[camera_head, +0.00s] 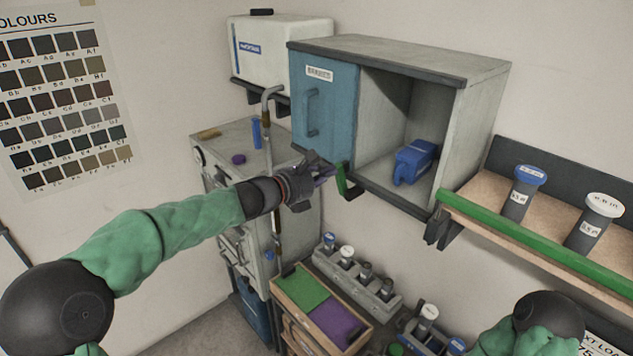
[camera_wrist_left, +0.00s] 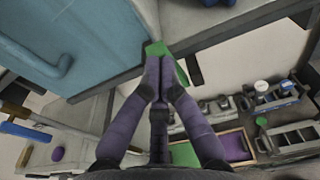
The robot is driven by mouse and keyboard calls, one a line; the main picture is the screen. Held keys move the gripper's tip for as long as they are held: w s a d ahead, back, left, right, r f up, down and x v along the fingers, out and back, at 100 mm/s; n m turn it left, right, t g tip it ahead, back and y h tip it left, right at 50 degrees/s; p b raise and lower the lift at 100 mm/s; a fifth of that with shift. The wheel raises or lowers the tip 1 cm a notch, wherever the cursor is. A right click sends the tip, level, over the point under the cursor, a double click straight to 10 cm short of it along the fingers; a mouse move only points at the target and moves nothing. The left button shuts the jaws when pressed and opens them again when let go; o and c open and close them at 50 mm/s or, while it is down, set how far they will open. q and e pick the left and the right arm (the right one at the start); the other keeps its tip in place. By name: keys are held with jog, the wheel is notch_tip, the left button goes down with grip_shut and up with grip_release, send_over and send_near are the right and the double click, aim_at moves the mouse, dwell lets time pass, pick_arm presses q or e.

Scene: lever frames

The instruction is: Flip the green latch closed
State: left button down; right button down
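The green latch (camera_head: 344,181) is a short green piece at the lower front edge of the wall cabinet (camera_head: 470,110), beside the bottom right corner of the blue door (camera_head: 322,105). It hangs down, slightly tilted. My left gripper (camera_head: 328,172) is just left of the latch in the head view. In the left wrist view the purple fingertips (camera_wrist_left: 160,77) are together, with the green latch (camera_wrist_left: 156,49) showing just beyond and to the right of them. The tips cover part of it, and contact cannot be told. My right gripper is out of view; only its arm shows at the lower right.
A blue container (camera_head: 415,160) lies in the cabinet's open right part. A shelf with a green front rail (camera_head: 540,240) and jars is at right. Below are a vial rack (camera_head: 357,275) and a tray of green and purple (camera_head: 305,290). A vertical pipe (camera_head: 268,130) stands behind my left wrist.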

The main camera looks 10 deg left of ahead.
aim_at(337, 167)
pick_arm(q)
jog(key=shift+w+d+r, duration=0.35)
jog(key=shift+w+d, duration=0.25)
jog(key=shift+w+d+r, duration=0.35)
jog(key=shift+w+d, duration=0.05)
jog(key=shift+w, duration=0.2)
jog(key=shift+r, duration=0.1)
jog(key=shift+a, duration=0.1)
